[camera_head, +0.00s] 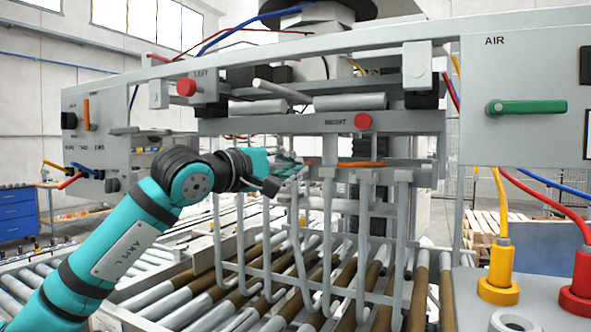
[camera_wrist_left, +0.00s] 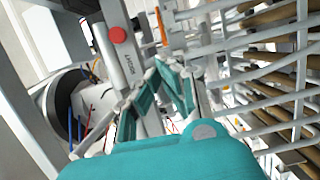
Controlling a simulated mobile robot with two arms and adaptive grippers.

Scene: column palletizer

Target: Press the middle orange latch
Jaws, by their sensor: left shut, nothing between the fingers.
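The middle orange latch (camera_head: 352,164) is a thin, flat orange bar below the RIGHT label, on the gripper frame above the hanging tines. It shows in the left wrist view as an orange strip (camera_wrist_left: 162,24) near the top. My left gripper (camera_head: 298,168) is shut and empty, just left of the latch bar in the head view. In the left wrist view its fingertips (camera_wrist_left: 168,62) meet below the orange strip. I cannot tell whether they touch the frame. My right gripper is in neither view.
A red button (camera_head: 362,121) is beside the RIGHT label, and another (camera_head: 186,87) is near LEFT. Hanging grey tines (camera_head: 330,250) stand close below my gripper, over the roller conveyor (camera_head: 190,300). A green handle (camera_head: 527,107) is on the AIR panel at right.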

